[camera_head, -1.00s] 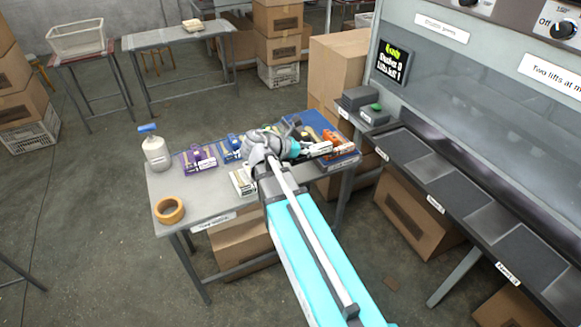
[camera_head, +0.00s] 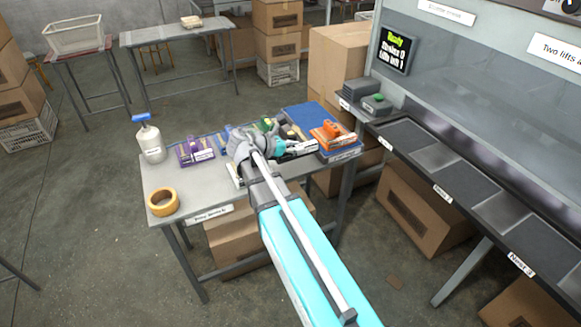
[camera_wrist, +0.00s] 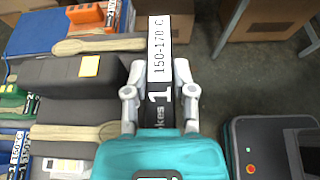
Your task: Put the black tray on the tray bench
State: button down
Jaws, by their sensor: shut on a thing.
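The black tray (camera_head: 297,148) shows as a dark piece with a white label beside my gripper, over the right part of the table marked by a front label that seems to read "Tray bench" (camera_head: 192,200). In the wrist view the dark body (camera_wrist: 65,75) has wooden spoons (camera_wrist: 100,45) on it and a small yellow block. My gripper (camera_wrist: 158,85) is shut on a dark labelled edge, apparently the tray's, with a "150-170 C" label between the fingers. My gripper (camera_head: 268,146) hides part of the tray in the head view. I cannot tell whether the tray touches the table.
The press counter (camera_head: 440,155) stands at the right.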

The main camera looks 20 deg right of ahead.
jog(key=w+f+b, duration=0.1)
jog(key=w+a+f+b, duration=0.1)
jog(key=f, duration=0.1)
jog(key=w+a+f+b, duration=0.1)
jog(key=f+b, duration=0.1)
jog(key=shift+a+f, duration=0.1)
jog(key=shift+a, duration=0.15)
jog(key=shift+w+d+f+b, duration=1.35)
jog(key=shift+w+f+b, duration=0.15)
jog(key=shift+w, duration=0.2)
jog(key=shift+w+d+f+b, duration=1.4)
jog(key=shift+w+f+b, duration=0.1)
jog(key=shift+w, duration=0.25)
jog(key=shift+w+d+f+b, duration=1.35)
jog(key=shift+w+f+b, duration=0.15)
jog(key=shift+w, duration=0.2)
jog(key=shift+w+d+f+b, duration=0.2)
jog(key=shift+w+f+b, duration=0.1)
jog(key=shift+f+b, duration=1.65)
jog(key=shift+f, duration=0.05)
jog(key=shift+f+b, duration=0.55)
jog(key=shift+b, duration=0.1)
